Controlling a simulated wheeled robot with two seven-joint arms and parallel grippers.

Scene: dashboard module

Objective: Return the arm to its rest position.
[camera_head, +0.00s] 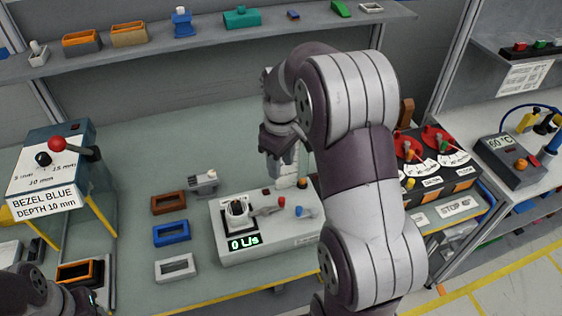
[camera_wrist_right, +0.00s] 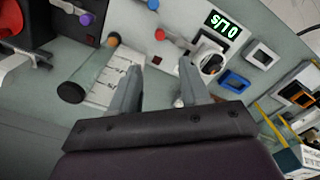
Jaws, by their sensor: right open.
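My right arm (camera_head: 350,90) reaches in over the bench from the lower right. Its gripper (camera_head: 280,150) hangs above the back of the grey test unit (camera_head: 265,250), fingers downward. In the right wrist view the two fingers (camera_wrist_right: 160,92) are apart, with nothing between them. The test unit's display (camera_wrist_right: 222,25) reads 0 L/s. A white part with a dark ring (camera_head: 238,213) sits in the unit's socket. My left arm (camera_head: 30,290) shows only at the lower left corner, and its jaws are not clear.
Brown (camera_head: 168,202), blue (camera_head: 171,233) and white (camera_head: 175,267) frames lie left of the unit. A bezel station (camera_head: 55,170) with a red-knobbed lever stands further left. Red dials (camera_head: 408,146) stand right of my arm. A shelf (camera_head: 200,47) runs along the back.

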